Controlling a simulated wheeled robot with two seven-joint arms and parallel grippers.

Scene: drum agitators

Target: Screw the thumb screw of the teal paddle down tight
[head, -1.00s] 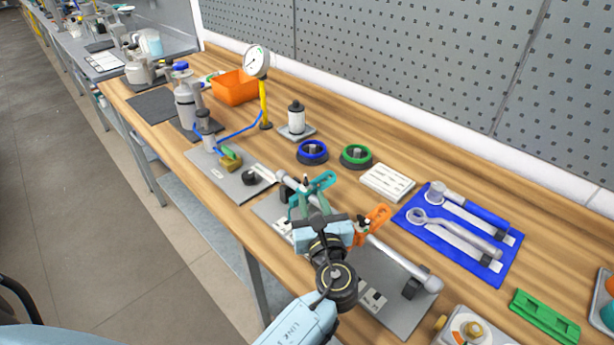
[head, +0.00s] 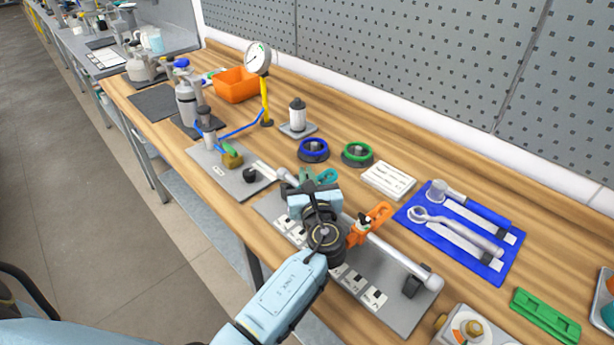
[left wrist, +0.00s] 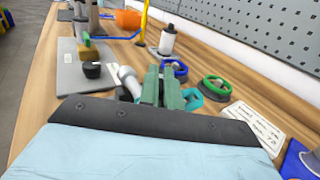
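The teal paddle (head: 325,177) is clamped on the grey rod (head: 398,259) over a grey base plate. It is mostly covered by my left gripper (head: 312,184) in the head view. Part of it shows right of the fingers in the left wrist view (left wrist: 214,91). My left gripper's two green fingers (left wrist: 161,86) are close together, with a narrow gap between them, right at the paddle's clamp. The paddle's thumb screw is hidden, so I cannot tell whether the fingers touch or hold it. An orange paddle (head: 370,222) sits farther right on the rod. My right gripper is out of view.
A blue ring (head: 313,150), a green ring (head: 357,154) and a white card (head: 388,181) lie behind the rod. A blue mat (head: 440,247) with two tools lies right. A gauge on a yellow post (head: 266,103) stands behind left.

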